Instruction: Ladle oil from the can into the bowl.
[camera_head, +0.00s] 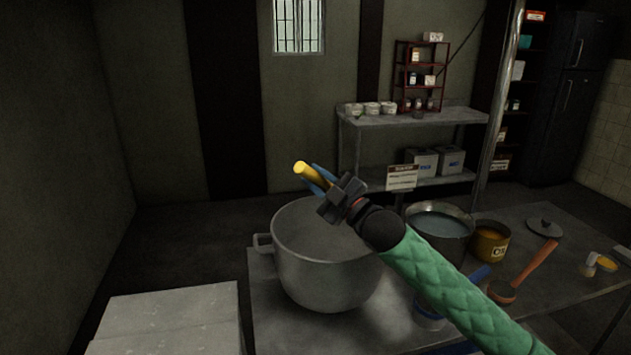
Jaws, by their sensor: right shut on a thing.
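The yellow oil can (489,245), with a label and dark yellow contents, stands open on the table to the right. My left gripper is not in view.
A metal bucket of pale liquid (440,222) stands beside the can. A wooden-handled tool (535,263), a dark lid (544,228) and a small cup (590,264) are on the table (267,325). A pale block (170,318) is at lower left.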

